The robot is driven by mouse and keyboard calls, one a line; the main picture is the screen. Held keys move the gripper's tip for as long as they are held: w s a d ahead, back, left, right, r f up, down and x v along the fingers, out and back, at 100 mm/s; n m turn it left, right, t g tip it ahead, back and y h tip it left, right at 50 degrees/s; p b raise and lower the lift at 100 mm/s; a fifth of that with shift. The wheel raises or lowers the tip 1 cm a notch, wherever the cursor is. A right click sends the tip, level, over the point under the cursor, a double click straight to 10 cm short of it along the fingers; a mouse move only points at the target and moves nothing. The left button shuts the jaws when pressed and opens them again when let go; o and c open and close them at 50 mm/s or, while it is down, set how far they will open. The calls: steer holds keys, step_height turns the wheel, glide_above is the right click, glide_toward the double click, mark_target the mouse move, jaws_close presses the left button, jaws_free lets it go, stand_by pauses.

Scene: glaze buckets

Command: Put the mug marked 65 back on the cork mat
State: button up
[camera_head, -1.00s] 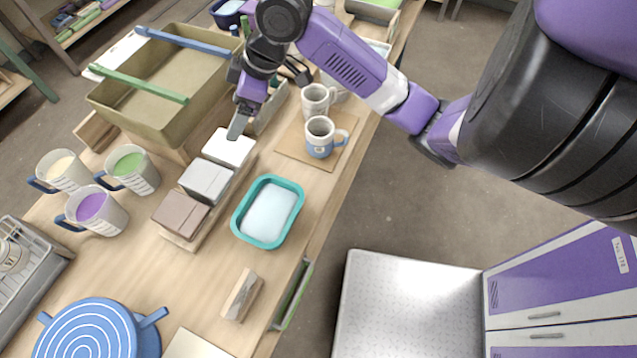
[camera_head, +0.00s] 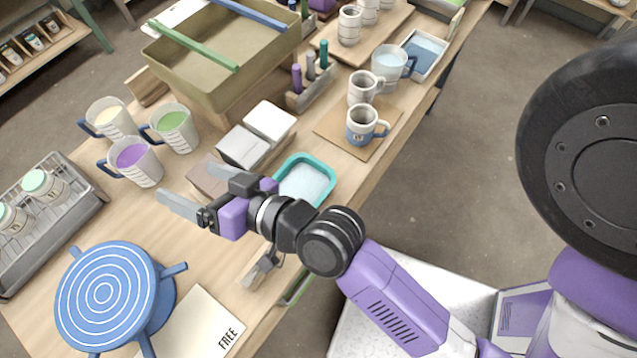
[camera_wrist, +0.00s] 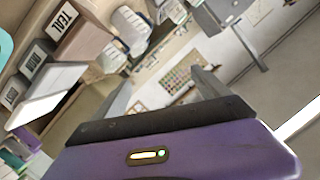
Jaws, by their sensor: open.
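The tan cork mat (camera_head: 333,128) lies on the table right of centre in the head view. A white mug with a blue lower half (camera_head: 361,130) stands upright on it, and a plain pale mug (camera_head: 361,92) stands behind at the mat's far part. Two pale mugs with mint tops, a nearer one (camera_head: 12,222) and a farther one (camera_head: 45,190), are on the metal rack at left. I cannot read 65 on any mug. My gripper (camera_head: 205,190) is open and empty, above the table left of the teal-rimmed tub. Its spread fingers also show in the wrist view (camera_wrist: 162,90).
Three glaze jugs, including a purple-filled one (camera_head: 135,160), stand behind the rack (camera_head: 85,205). A blue banding wheel (camera_head: 105,295) and a FREE card (camera_head: 195,325) are at the front. The teal-rimmed tub (camera_head: 328,165) sits beside my wrist. A large olive bin (camera_head: 215,85) stands at the back.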

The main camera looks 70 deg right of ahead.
steer(key=s+d+f+n+g, duration=0.1)
steer(key=s+n, duration=0.5)
steer(key=s, duration=1.8)
steer(key=shift+s+d+f+n+y, duration=0.15)
steer(key=shift+d+f+n+y, duration=0.3)
steer(key=shift+d, duration=0.45)
